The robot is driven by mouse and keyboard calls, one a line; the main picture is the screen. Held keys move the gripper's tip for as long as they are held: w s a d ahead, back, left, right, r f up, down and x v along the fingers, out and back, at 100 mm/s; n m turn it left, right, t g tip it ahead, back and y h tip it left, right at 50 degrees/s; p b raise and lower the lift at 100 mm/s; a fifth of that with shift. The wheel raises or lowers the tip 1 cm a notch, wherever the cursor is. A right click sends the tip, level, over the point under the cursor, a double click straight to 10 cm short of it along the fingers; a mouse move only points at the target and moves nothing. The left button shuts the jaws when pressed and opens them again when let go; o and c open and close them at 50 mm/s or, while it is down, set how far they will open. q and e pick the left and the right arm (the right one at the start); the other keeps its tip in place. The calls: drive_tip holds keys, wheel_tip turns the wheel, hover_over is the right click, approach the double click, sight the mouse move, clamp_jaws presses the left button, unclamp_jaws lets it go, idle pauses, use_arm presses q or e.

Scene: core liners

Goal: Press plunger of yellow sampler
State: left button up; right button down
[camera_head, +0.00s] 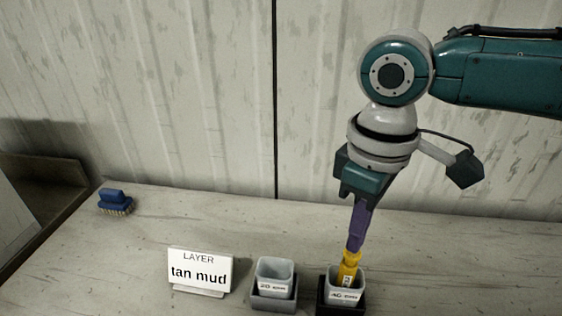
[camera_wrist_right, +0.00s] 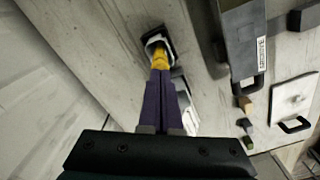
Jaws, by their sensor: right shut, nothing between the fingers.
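The yellow sampler (camera_head: 348,268) stands in a pale cup labelled 40 (camera_head: 346,294), which sits in a dark holder at the table's front. In the right wrist view the sampler (camera_wrist_right: 160,58) shows just past my fingertips, with its lower part inside the cup. My right gripper (camera_head: 354,248) points down with its purple fingers shut and empty. Its tips are at the top of the sampler; whether they touch it I cannot tell. The plunger is hidden behind the fingertips. My left gripper is not in view.
A second cup labelled 20 (camera_head: 274,278) stands in a holder to the left. A sign reading "LAYER tan mud" (camera_head: 199,272) is further left. A blue brush (camera_head: 115,201) lies at the far left. A grey "ARCHIVE" box (camera_wrist_right: 245,42) shows in the right wrist view. The table between brush and sign is clear.

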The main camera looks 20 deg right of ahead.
drive_tip(key=shift+f, duration=0.3)
drive_tip(key=shift+f, duration=0.25)
drive_tip(key=shift+f+b, duration=0.3)
drive_tip(key=shift+b, duration=0.05)
drive_tip(key=shift+f, duration=0.45)
idle(0.4)
wheel_tip(320, 180, up, 7)
drive_tip(key=p, duration=0.8)
drive_tip(key=shift+r, duration=0.15)
idle(0.4)
